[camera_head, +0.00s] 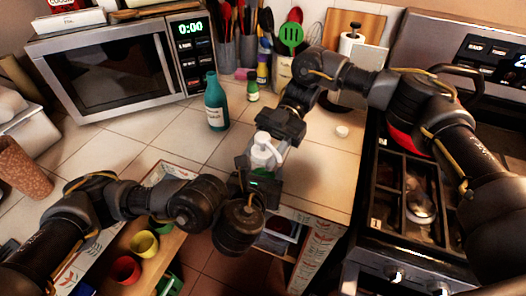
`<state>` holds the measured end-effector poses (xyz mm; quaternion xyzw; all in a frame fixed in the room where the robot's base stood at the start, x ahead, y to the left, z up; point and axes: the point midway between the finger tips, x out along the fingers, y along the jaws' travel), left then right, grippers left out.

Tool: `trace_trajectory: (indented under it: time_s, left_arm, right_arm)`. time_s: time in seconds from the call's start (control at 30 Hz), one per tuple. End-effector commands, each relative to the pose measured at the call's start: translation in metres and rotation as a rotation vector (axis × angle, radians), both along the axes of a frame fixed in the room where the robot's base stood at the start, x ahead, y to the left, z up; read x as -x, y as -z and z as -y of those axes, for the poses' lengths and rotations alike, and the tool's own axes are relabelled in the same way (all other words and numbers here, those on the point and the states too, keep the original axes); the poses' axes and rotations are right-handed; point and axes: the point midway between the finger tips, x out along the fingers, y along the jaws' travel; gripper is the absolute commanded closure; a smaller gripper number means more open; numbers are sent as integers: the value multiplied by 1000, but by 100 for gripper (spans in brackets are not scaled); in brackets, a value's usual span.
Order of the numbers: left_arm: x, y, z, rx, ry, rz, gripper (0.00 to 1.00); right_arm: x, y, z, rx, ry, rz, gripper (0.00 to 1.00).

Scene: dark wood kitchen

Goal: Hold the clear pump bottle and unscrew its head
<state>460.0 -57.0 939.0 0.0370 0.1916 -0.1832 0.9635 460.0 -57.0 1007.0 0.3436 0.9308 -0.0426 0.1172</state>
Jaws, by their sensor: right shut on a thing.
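The clear pump bottle (272,164) is at the centre of the head view, its white pump head (264,148) on top. It is between my two grippers, near the counter's front edge. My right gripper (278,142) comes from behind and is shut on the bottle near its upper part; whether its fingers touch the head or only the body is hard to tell. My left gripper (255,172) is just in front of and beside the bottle. Its fingers are partly hidden, so I cannot tell whether it grips the bottle. The bottle's lower part is hidden.
A teal bottle (216,106) and a small green bottle (253,91) stand behind on the tiled counter (140,130). A microwave (115,66) is at the back left, the stove (400,220) at the right. Open drawers with cups (144,244) are below in front.

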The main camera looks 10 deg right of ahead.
Motion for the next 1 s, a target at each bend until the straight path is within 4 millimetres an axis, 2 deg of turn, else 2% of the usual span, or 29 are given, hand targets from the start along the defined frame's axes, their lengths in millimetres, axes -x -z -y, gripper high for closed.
trace_trajectory:
  time_s: [0.13,0.73,1.0]
  left_arm:
    - [0,-1,0,1,0,1,66]
    - [1,-1,1,4,3,1,66]
    - [1,-1,1,4,3,1,66]
  right_arm:
    - [4,1,-5,1,-70,-2,83]
    - [1,1,-2,2,-325,4,83]
    - [0,1,0,0,-353,3,83]
